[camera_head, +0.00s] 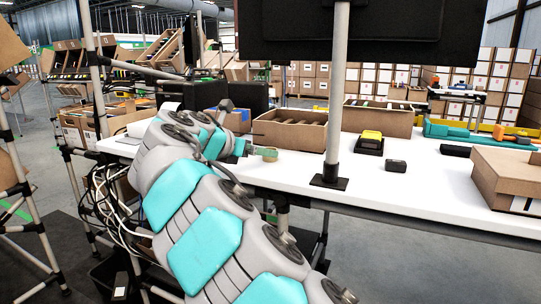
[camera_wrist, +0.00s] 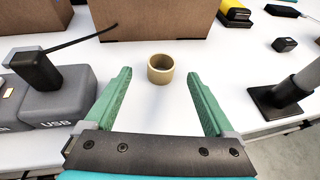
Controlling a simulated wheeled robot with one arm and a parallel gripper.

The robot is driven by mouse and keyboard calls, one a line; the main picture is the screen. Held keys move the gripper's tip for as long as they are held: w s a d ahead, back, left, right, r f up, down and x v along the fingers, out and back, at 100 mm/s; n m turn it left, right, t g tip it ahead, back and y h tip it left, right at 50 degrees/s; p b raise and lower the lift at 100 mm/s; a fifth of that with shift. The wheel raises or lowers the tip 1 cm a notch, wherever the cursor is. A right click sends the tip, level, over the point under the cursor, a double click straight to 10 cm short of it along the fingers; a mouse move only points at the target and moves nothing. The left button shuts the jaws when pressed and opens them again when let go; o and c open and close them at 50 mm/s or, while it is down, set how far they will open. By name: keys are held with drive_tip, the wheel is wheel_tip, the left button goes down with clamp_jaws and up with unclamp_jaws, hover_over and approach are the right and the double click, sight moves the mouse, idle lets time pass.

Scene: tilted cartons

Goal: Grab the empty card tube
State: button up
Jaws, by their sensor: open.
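The empty card tube (camera_wrist: 160,70) is a short, hollow tan ring standing upright on the white table. In the wrist view it shows between the tips of my gripper (camera_wrist: 159,76), with a gap on both sides. The green fingers are spread wide and hold nothing. I cannot tell exactly how far the tips are above or short of the tube. In the head view the tube (camera_head: 268,154) is small and sits at the end of my arm, beside my gripper (camera_head: 256,149), partly covered by it.
A cardboard carton (camera_wrist: 155,18) stands just behind the tube. A grey box marked USB (camera_wrist: 55,100) with a black device is at left. A black-footed post (camera_wrist: 275,98) stands at right. A yellow and black device (camera_head: 370,142) and small black block (camera_head: 396,166) lie further right.

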sight(267, 161)
drive_tip(key=x, duration=0.4)
drive_tip(key=shift+d, duration=0.15)
drive_tip(key=c, duration=1.4)
